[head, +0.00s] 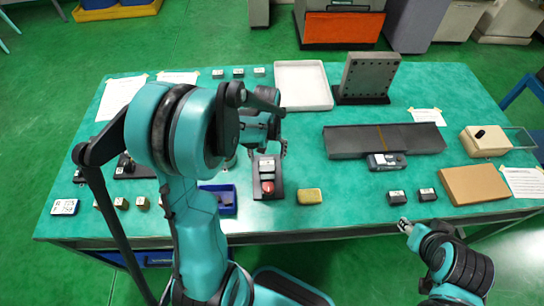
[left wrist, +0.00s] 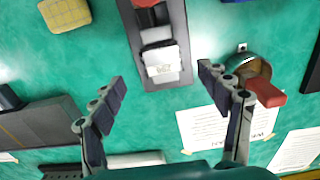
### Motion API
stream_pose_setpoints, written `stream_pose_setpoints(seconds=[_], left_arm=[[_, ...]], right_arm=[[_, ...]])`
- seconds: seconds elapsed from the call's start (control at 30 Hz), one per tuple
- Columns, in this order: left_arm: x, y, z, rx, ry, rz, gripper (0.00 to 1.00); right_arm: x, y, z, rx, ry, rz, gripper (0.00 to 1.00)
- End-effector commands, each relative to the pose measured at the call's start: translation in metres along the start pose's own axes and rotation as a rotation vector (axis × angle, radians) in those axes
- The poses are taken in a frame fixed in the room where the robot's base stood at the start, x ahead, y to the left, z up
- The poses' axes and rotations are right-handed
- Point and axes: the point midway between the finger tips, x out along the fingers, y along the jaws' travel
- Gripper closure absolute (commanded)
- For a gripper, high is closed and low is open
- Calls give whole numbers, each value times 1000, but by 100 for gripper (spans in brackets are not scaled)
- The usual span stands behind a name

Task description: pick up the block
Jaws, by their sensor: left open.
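A metallic block with a white label (left wrist: 160,60) sits in a narrow dark holder (left wrist: 181,30) in the left wrist view. In the head view the block (head: 267,166) lies at the far part of the holder (head: 279,190), with a red-topped piece (head: 268,187) nearer me. My left gripper (head: 267,151) is open above the holder's far end. In the left wrist view its fingertips (left wrist: 161,76) stand apart on either side of the block, with nothing between them; I cannot tell the height gap. My right gripper (head: 405,223) is at the table's front edge, its jaws too small to read.
A yellow sponge-like block (head: 309,196) lies right of the holder, and a blue tray (head: 228,212) lies left. A white tray (head: 326,85) and a drilled upright plate (head: 366,75) stand behind. A long dark plate (head: 345,140) is to the right. Green tabletop lies between them.

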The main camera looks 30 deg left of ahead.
Motion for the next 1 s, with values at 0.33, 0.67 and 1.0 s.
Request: stream_pose_setpoints(seconds=[0.33, 0.67, 1.0], left_arm=[[37, -1, -4, 0, 0, 0, 24], [76, -2, -8, 2, 1, 0, 24], [74, -2, -8, 2, 1, 0, 72]], right_arm=[[12, 0, 9, 0, 0, 0, 60], [25, 0, 18, 0, 0, 0, 60], [24, 0, 17, 0, 0, 0, 60]])
